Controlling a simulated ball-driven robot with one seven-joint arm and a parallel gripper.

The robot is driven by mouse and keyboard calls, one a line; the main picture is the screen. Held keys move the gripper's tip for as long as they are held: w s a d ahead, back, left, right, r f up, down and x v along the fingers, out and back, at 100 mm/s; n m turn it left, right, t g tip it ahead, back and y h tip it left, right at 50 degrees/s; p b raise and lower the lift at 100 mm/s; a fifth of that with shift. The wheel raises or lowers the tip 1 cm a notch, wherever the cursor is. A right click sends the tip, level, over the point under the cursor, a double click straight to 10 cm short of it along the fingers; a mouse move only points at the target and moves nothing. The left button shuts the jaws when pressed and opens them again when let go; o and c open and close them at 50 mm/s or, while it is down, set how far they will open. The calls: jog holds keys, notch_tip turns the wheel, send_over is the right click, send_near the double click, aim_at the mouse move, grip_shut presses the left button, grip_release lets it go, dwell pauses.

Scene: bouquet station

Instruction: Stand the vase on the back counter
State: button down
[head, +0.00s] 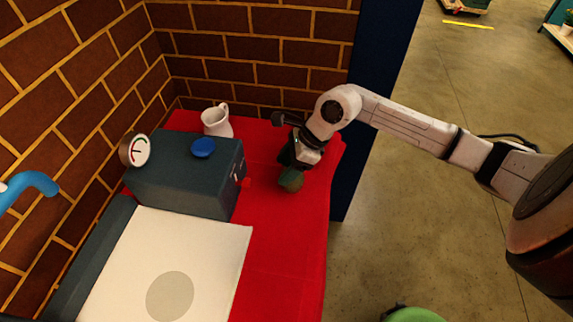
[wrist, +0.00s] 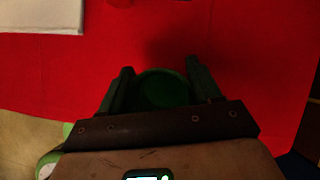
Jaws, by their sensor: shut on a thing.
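My gripper (head: 298,160) is shut on a dark green, rounded vase (head: 291,181) over the right part of the red-covered counter (head: 280,235). In the wrist view the vase (wrist: 163,87) shows as a round green shape between the two fingers (wrist: 160,88). I cannot tell whether its base touches the red surface. Most of the vase's upper part is hidden by the gripper in the head view.
A white pitcher (head: 217,121) stands at the back left by the brick wall. A white board (head: 200,235) lies in front. The red surface between is clear.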

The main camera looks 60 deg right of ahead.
jog(key=shift+f, duration=0.2)
jog(key=shift+c, duration=0.8)
grip_release()
jog(key=v, duration=1.2)
jog(key=shift+b, duration=0.45)
